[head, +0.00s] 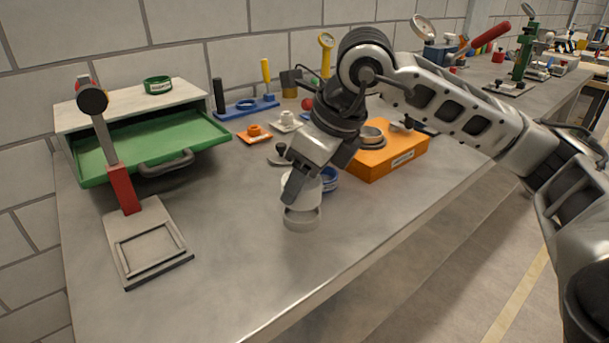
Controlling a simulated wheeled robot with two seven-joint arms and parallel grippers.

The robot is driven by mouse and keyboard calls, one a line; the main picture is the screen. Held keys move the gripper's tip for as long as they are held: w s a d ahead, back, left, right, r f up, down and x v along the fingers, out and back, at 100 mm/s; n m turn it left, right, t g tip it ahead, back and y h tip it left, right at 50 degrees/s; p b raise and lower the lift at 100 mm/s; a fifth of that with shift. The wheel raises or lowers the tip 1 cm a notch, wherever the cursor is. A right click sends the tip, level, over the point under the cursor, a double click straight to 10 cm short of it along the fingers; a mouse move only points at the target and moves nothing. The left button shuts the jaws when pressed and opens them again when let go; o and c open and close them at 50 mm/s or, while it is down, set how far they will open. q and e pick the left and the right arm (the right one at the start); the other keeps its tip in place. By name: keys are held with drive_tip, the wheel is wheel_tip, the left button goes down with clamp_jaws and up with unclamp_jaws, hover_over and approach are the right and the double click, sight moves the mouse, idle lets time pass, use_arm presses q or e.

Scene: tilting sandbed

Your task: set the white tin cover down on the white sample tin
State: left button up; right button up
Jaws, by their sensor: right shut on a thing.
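My right gripper (295,186) points down over the front middle of the bench and is shut on the white tin cover (313,194). Its fingers hide part of the cover. The white sample tin (302,220), a short pale cylinder, stands on the bench directly below the cover in this view. I cannot tell whether the cover touches the tin's rim or hangs just above it. My left gripper is not in view.
A blue tin (331,180) stands close behind the cover. An orange block (392,157) with a grey dish is to the right. A green drawer tray (150,143) and a red-posted stand (124,190) are at left.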

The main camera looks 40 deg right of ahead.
drive_tip(key=shift+f+b, duration=0.35)
drive_tip(key=shift+f, duration=0.3)
drive_tip(key=shift+f+b, duration=0.55)
drive_tip(key=shift+b, duration=0.2)
idle(0.8)
drive_tip(key=o, duration=1.5)
